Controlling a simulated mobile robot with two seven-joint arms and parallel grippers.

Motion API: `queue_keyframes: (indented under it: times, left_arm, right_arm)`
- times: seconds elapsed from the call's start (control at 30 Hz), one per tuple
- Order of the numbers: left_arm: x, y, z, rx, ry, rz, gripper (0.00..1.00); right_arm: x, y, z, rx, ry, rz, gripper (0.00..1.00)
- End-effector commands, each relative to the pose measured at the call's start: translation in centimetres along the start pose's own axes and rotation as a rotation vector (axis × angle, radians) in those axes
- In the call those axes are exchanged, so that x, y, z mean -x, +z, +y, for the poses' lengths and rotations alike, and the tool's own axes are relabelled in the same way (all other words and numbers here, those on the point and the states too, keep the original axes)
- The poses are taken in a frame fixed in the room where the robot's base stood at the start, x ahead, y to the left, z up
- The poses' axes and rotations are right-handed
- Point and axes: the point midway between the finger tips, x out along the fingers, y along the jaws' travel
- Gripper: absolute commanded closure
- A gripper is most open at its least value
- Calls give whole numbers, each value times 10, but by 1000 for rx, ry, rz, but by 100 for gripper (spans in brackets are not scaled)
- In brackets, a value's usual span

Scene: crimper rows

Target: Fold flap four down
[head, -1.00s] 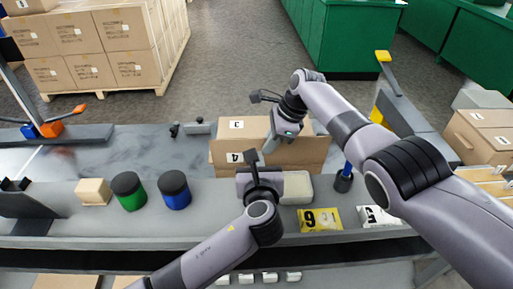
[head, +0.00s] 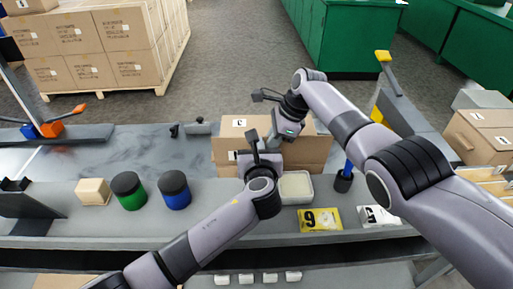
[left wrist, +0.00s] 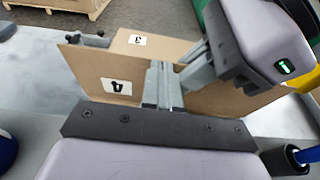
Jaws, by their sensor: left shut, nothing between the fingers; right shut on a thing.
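A brown carton (head: 226,145) stands on the grey worktop. A flap with a label 3 (head: 238,122) lies across its top, also seen in the left wrist view (left wrist: 138,40). Flap four (left wrist: 92,78), with its label 4, faces the left wrist camera on the near side, tilted; its exact angle is unclear. In the head view my left arm partly hides it. My left gripper (left wrist: 162,84) is shut and empty, close against flap four; contact is unclear. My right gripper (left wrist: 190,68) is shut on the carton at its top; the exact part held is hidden.
A pale tray (head: 296,188) sits right of my left wrist. Green (head: 130,195) and blue (head: 174,194) jars and a wooden block (head: 93,192) stand left. A yellow label card (head: 320,219) lies in front. The worktop left of the carton is mostly clear.

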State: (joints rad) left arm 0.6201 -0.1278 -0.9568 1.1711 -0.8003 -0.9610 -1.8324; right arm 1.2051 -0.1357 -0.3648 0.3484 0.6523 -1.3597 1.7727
Motion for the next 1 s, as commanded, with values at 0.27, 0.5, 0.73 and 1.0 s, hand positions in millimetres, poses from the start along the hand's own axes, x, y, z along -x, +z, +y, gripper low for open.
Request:
queue_keyframes:
  times: [0.27, 0.5, 0.73, 1.0]
  left_arm:
    - [-8, 6, 7, 5, 13, -6, 100]
    - [-7, 6, 6, 4, 11, -8, 100]
    - [-6, 6, 4, 4, 7, -7, 100]
    - [-6, 5, 4, 4, 6, -5, 100]
  right_arm:
    - [-5, 7, 8, 11, 33, -9, 100]
    - [-4, 6, 8, 9, 30, -7, 70]
    - [-3, 4, 7, 8, 26, -4, 70]
    - [3, 4, 5, 8, 22, -6, 70]
